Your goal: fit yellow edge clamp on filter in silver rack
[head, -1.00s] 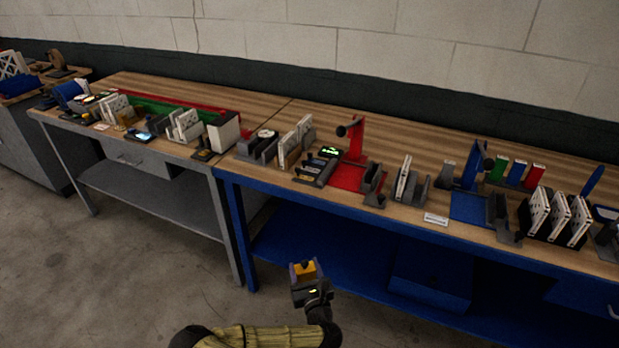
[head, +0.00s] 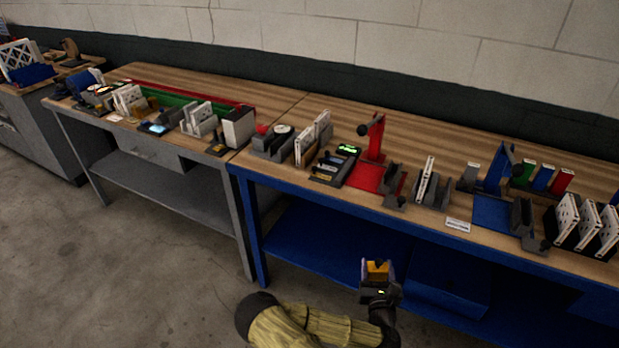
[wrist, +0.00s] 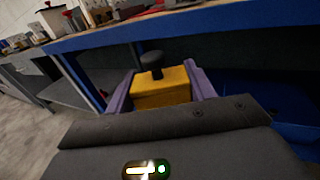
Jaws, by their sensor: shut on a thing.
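My gripper (head: 377,271) is in front of the blue-framed bench, below its top. It is shut on a yellow edge clamp (wrist: 160,88), a yellow block with a dark knob on top, held between two purple fingers in the wrist view. The clamp also shows in the head view (head: 377,266). Several racks with white filters stand on the benches: one pair of filters (head: 313,140) left of the red stand, one filter (head: 427,180) in a grey holder, and white filters (head: 197,118) on the left bench. I cannot tell which rack is the silver one.
The blue-framed bench (head: 345,205) has a front edge close above my gripper. On it stand a red stand (head: 375,140), a blue stand (head: 496,165) and black-backed filters at right. A grey-framed bench (head: 195,165) adjoins at left. Open floor (head: 130,270) lies at lower left.

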